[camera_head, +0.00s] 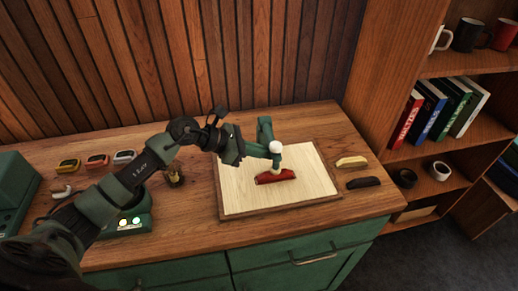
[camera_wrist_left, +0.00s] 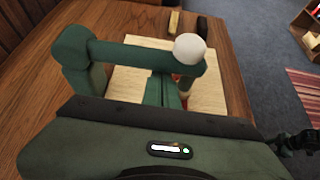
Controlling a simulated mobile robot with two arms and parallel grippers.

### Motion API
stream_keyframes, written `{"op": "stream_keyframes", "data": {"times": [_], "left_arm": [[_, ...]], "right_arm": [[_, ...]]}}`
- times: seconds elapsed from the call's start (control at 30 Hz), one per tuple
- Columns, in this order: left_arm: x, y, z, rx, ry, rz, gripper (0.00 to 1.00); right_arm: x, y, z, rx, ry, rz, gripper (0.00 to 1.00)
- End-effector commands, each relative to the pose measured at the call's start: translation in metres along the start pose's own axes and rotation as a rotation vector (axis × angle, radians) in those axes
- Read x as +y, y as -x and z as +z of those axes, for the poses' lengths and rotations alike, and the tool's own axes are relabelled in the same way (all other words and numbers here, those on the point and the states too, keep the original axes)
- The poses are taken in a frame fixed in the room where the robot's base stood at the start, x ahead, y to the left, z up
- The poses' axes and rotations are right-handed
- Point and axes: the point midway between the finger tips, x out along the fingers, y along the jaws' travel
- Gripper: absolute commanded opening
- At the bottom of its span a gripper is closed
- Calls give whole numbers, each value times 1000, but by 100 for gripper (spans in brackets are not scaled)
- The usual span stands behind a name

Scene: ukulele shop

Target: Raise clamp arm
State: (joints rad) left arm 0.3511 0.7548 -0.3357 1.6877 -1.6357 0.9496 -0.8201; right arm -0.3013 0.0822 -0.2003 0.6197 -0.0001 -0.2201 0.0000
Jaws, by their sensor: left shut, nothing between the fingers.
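The green clamp (camera_head: 265,131) stands at the back of a pale board (camera_head: 236,186) on the wooden bench. In the left wrist view its arm (camera_wrist_left: 130,53) runs level across the picture, with a white ball knob (camera_wrist_left: 190,48) at its end; the knob also shows in the head view (camera_head: 276,147). A red piece (camera_head: 275,177) lies on the board below the knob. My left gripper (camera_head: 268,152) is shut and empty, close by the clamp arm. Its fingers (camera_wrist_left: 165,90) show just below the arm; whether they touch it I cannot tell.
A cream block (camera_head: 352,161) and a dark block (camera_head: 364,182) lie right of the board. Several small coloured devices (camera_head: 97,160) stand at the back left. A bookcase (camera_head: 400,60) is at the right. A dark jointed part, maybe my right arm, shows in the left wrist view (camera_wrist_left: 287,142).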

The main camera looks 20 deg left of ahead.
Motion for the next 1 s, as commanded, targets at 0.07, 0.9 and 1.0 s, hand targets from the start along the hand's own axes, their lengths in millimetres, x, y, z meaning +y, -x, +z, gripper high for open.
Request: {"op": "stream_keyframes", "data": {"times": [0.07,0.9,1.0], "left_arm": [[0,0,0,0,0,0,0],[0,8,14,-8,104,-59,0],[1,10,19,-8,140,-81,0]], "right_arm": [[0,0,0,0,0,0,55],[-4,-2,-2,3,-2,-4,55],[-4,-2,-2,3,-2,-4,55]]}}
